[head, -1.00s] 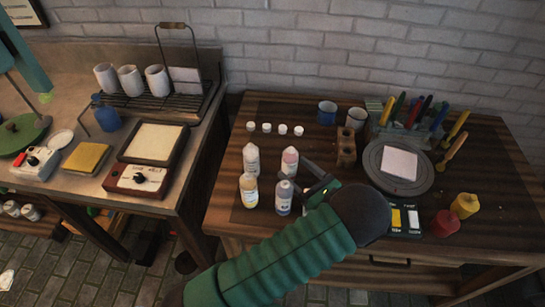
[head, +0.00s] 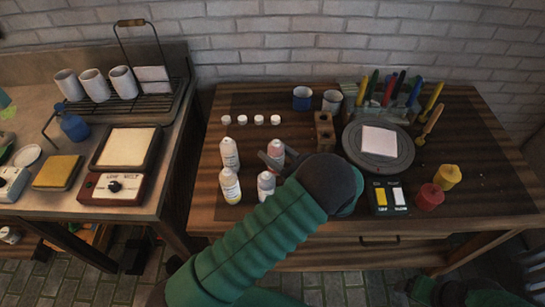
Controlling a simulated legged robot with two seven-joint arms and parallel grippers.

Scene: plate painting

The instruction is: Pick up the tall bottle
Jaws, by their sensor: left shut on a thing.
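Four white-capped bottles stand close together on the wooden table: a back left bottle (head: 229,154), a front left bottle with a yellow label (head: 230,186), a front right bottle (head: 266,186) and a back right bottle with a pinkish label (head: 277,150). They look similar in height. My left gripper (head: 272,160) is shut on the back right bottle, with its grey fingers at the bottle's lower body. My forearm and dark wrist hide part of the gripper. The bottle looks upright; I cannot tell if it is off the table. I do not see my right gripper.
Small white caps (head: 259,120) lie behind the bottles. Right of them stand a wooden block (head: 324,132), mugs (head: 302,98), a round turntable (head: 350,150), and red (head: 429,197) and yellow (head: 447,177) pots. A gap separates the left counter (head: 150,205).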

